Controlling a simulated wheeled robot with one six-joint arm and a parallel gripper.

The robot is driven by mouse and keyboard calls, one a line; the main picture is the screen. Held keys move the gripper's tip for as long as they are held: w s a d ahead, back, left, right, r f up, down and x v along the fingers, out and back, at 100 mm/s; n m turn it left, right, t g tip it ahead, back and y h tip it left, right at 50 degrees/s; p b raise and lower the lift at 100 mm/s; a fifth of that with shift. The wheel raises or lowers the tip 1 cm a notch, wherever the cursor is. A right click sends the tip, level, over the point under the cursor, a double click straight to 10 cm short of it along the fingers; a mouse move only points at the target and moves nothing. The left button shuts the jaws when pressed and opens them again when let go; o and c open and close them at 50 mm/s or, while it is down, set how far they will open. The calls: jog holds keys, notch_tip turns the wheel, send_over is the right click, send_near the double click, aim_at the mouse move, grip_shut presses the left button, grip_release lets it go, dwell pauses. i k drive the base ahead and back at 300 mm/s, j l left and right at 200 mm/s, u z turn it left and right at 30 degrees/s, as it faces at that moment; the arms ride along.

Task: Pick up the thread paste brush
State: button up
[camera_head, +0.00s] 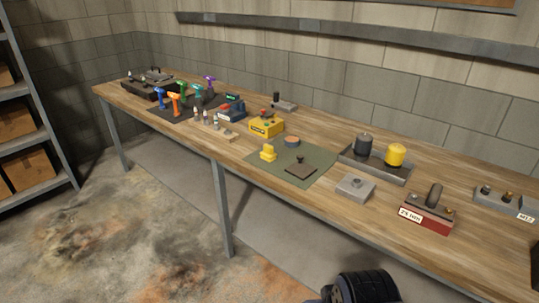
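I cannot surely pick out the thread paste brush at this size. On a green mat (318,158) in the middle of the workbench stand a small yellow piece (267,153), a round dark tin with an orange top (292,141), and a flat dark brown block (301,170) with a small knob. A black rounded part of my arm shows at the bottom edge, well in front of the bench. My gripper's fingers are not in view.
The long wooden workbench (260,218) carries coloured drill-like tools (174,103), a yellow box (266,126), a tray (375,168) with black and yellow cylinders, a grey block (355,187), and a red labelled block (428,217). Shelving (45,140) stands left. The floor ahead is clear.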

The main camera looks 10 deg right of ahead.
aim_at(268, 154)
jog(key=i+j, duration=0.15)
jog(key=i, duration=0.85)
jog(key=i+j+u, duration=0.15)
jog(key=i, duration=0.9)
